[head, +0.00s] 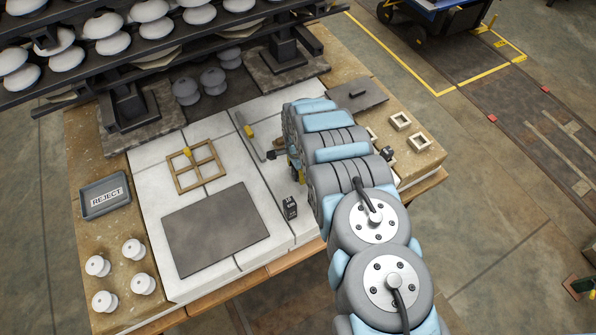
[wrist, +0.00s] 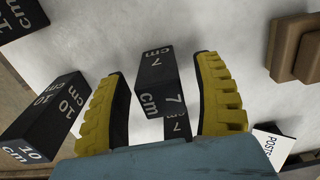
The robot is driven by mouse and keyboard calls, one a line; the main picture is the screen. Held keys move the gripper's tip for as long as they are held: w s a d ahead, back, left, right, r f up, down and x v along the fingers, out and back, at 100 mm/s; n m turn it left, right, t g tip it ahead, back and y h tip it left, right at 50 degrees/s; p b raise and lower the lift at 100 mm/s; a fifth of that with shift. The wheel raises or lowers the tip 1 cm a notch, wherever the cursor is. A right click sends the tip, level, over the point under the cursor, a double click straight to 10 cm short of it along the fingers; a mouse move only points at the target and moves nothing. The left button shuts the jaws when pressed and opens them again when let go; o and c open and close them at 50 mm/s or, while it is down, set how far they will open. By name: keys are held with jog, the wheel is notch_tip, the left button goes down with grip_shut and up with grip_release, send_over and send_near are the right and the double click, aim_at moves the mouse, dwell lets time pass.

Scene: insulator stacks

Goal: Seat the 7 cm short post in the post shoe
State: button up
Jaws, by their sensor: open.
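The 7 cm post (wrist: 155,69) is a black block with white "7 cm" lettering. In the wrist view it lies between the two yellow fingers of my gripper (wrist: 162,72). The fingers are open, with a visible gap on each side of the post, so they do not grip it. In the head view my arm hides most of the gripper. I cannot identify the post shoe for sure; a brown stepped block (wrist: 293,45) stands at the right of the wrist view, partly cut off.
A black 10 cm post (wrist: 45,112) stands left of the fingers, and another black block (wrist: 20,15) is at the top left. A white card (wrist: 272,146) reads "POSTS". The head view shows a reject tray (head: 104,195), a dark mat (head: 215,228) and a wooden grid (head: 196,167).

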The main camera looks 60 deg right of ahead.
jog(key=shift+w+f, duration=0.1)
jog(key=shift+f, duration=0.1)
grip_shut()
dwell(0.5)
